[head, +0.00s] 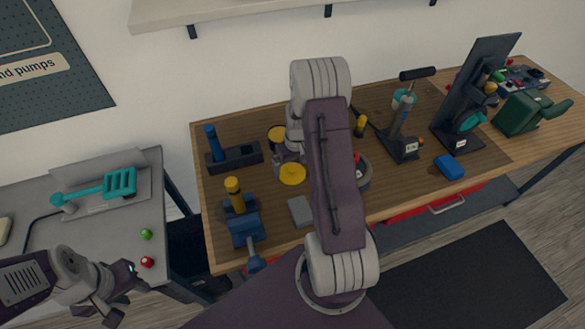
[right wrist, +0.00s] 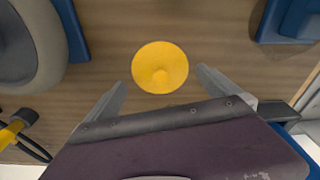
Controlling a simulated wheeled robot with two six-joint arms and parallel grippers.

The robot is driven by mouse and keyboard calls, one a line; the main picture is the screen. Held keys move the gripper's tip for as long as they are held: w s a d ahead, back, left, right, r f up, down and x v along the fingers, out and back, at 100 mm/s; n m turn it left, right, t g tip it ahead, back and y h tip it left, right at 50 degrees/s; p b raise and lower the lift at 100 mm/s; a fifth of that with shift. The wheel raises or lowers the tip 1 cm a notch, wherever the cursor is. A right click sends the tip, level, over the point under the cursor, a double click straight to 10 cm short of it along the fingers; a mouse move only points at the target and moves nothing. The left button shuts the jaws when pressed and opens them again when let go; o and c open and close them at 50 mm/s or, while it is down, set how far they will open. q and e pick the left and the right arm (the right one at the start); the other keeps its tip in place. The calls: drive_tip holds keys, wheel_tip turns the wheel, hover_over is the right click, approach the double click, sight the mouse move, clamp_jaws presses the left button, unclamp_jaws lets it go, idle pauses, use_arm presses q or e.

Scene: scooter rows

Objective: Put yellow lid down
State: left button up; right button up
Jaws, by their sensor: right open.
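In the head view the yellow lid (head: 292,174) is at the left part of the bench, close to my right gripper. My right gripper (right wrist: 161,80) is open, with its two fingers spread on either side of the lid's near edge and nothing held. In the head view that gripper is mostly hidden by my arm. My left gripper (head: 121,293) looks open and empty, low at the left near the grey side table.
A blue vise (head: 245,225) stands left of the lid, and a dark block with a blue handle (head: 232,157) behind it. A second yellow round thing (head: 277,133) is behind the lid. A grey round object (right wrist: 30,40) is close by in the wrist view. A grey block (head: 300,211) lies in front.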

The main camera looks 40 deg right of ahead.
sight(295, 176)
wheel_tip(295, 176, up, 10)
drive_tip(key=s, duration=0.1)
drive_tip(key=shift+s, duration=0.15)
drive_tip(key=shift+a, duration=0.1)
